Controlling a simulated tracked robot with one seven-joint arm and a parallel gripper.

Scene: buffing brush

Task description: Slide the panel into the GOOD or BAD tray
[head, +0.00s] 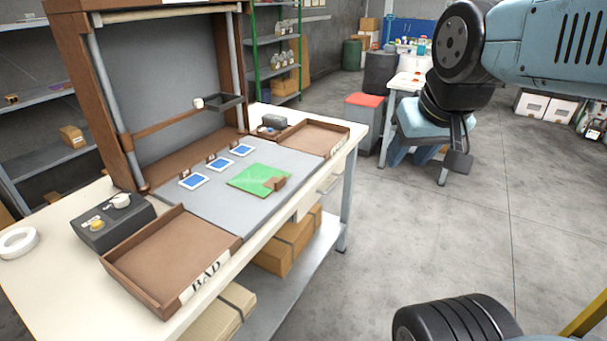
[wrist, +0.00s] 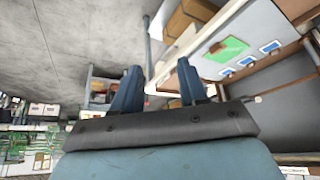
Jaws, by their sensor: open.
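The green panel (head: 256,179) lies flat on the grey work surface, with a small brown block (head: 275,184) at its right corner. The panel also shows in the wrist view (wrist: 226,48). The BAD tray (head: 170,255) is a brown, low-walled tray at the front left of the bench, and it looks empty. A second brown tray (head: 318,139) sits at the far right end; its label cannot be read. My gripper (head: 457,150) hangs right of the bench, well away from the panel. In the wrist view its two blue fingers (wrist: 165,88) are apart with nothing between them.
Several blue-and-white cards (head: 218,162) lie behind the panel. A brown frame with grey posts (head: 115,95) and a crossbar stands over the bench's back. A black control box (head: 112,221) sits left. A red-topped bin (head: 364,110) stands beyond the bench.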

